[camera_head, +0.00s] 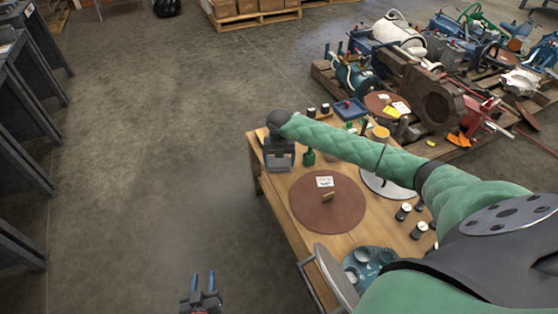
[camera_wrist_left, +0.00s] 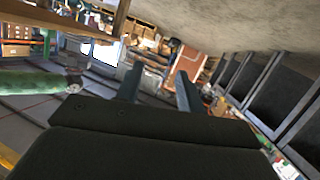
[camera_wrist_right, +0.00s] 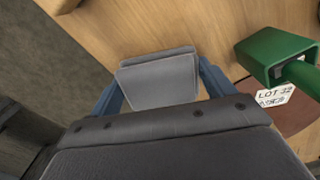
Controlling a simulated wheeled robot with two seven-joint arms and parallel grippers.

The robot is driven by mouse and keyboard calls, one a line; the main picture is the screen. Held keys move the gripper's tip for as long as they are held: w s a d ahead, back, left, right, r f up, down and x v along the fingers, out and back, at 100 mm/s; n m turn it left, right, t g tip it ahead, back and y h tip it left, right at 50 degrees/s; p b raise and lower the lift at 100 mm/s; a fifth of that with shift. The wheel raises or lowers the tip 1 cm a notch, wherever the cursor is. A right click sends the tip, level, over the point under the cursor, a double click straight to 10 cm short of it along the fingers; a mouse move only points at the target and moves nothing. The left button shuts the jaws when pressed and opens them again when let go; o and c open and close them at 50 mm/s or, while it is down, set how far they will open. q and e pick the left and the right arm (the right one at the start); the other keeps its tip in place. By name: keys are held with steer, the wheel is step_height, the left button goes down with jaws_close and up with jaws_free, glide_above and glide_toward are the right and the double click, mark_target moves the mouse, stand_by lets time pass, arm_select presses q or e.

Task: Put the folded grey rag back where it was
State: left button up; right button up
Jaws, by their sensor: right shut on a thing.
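The folded grey rag (camera_wrist_right: 158,82) is between the two blue fingers of my right gripper in the right wrist view. My right gripper (camera_head: 279,158) is shut on it at the left back corner of the wooden table (camera_head: 262,180). The rag is low over the table top; I cannot tell whether it touches the wood. My left gripper (camera_head: 206,283) is open and empty over the floor, left of the table; its two fingers (camera_wrist_left: 157,88) stand apart in the left wrist view.
A green tool (camera_wrist_right: 275,55) stands just right of the rag. A brown round mat (camera_head: 310,206) with a white lot tag (camera_head: 325,182) lies mid-table. Dark jars (camera_head: 404,211) and a teal dish (camera_head: 384,262) are nearer the front. My right arm crosses above the table. The floor on the left is clear.

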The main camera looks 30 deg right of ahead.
steer(key=o, duration=0.8)
steer(key=shift+o, duration=0.8)
arm_select(q)
steer(key=shift+w+r, duration=0.15)
steer(key=shift+r, duration=0.15)
steer(key=shift+f, duration=0.1)
steer(key=s+f+g, duration=0.3)
steer(key=s+f, duration=0.3)
steer(key=f, duration=0.4)
steer(key=shift+a+g+y+p, duration=0.3)
steer(key=shift+a+g+p, duration=0.05)
steer(key=shift+g+p, duration=0.1)
arm_select(e)
step_height(320, 180, up, 12)
